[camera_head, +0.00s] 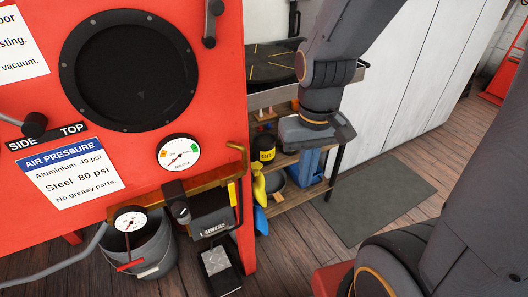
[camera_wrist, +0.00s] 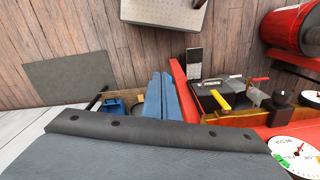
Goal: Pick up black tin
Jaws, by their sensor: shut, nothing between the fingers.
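A black tin (camera_head: 264,148) with a yellow label band stands at the left end of the upper wooden shelf, right beside the red cabinet's edge, in the head view. I cannot make it out in the wrist view. My gripper (camera_head: 316,130) is right of the tin and a little higher in the picture, apart from it. The head view does not show its fingers clearly. In the wrist view, my gripper's (camera_wrist: 161,82) two blue-grey fingers lie side by side, shut and empty.
The red cabinet (camera_head: 215,90) with a brass pipe stands close left of the tin. Blue bins (camera_head: 305,165), a yellow bottle (camera_head: 258,187) and a grey bowl (camera_head: 272,180) are on or by the shelves. A grey mat (camera_head: 375,200) lies on open floor at right.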

